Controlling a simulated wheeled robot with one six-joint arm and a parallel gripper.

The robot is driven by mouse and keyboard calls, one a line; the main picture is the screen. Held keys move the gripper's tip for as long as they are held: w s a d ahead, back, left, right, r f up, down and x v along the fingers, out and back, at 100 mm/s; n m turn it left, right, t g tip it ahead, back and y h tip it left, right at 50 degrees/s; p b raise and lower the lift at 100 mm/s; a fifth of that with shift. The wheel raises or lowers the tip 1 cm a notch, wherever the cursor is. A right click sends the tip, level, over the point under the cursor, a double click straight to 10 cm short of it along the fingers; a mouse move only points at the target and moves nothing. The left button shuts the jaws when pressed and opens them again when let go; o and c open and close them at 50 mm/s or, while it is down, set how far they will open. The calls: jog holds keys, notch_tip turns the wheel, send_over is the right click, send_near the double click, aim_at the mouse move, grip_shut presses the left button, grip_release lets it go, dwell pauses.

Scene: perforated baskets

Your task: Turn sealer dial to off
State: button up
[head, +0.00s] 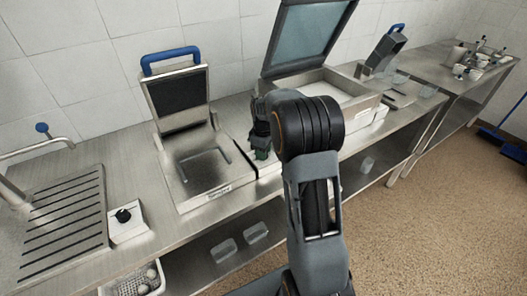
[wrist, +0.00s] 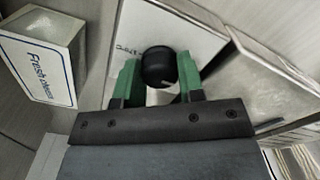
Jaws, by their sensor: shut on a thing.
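The black round dial (wrist: 158,66) sits on a white panel (wrist: 188,28) in the wrist view, with partly legible lettering beside it. My gripper (wrist: 159,76) has its two green fingers on either side of the dial, shut on it. The dial's pointer setting cannot be read. In the head view my gripper (head: 261,152) is at the counter between the press and the machine with the raised glass lid (head: 308,38). There the dial is hidden behind my gripper and arm.
A flat press (head: 188,165) with a blue handle stands left of my gripper. A white box with another black knob (head: 123,215) is by the sink drainer (head: 62,225). A "Fresh cheese" sign (wrist: 40,68) stands close at left in the wrist view.

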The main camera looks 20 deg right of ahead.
jog(key=o, duration=0.7)
jog(key=shift+a, duration=0.15)
jog(key=shift+o, duration=1.1)
jog(key=shift+r, duration=0.15)
notch_tip(320, 180, up, 14)
jog(key=shift+f, duration=0.2)
jog(key=s+a+f+m+t, duration=0.2)
jog(key=s+a+m, duration=0.2)
jog(key=s, duration=0.7)
jog(key=s+a+f+m+t, duration=0.1)
jog(key=s+a+m, duration=0.3)
jog(key=s, duration=0.7)
jog(key=shift+a+f+t, duration=0.4)
jog(key=shift+a+f, duration=0.2)
jog(key=shift+a, duration=0.6)
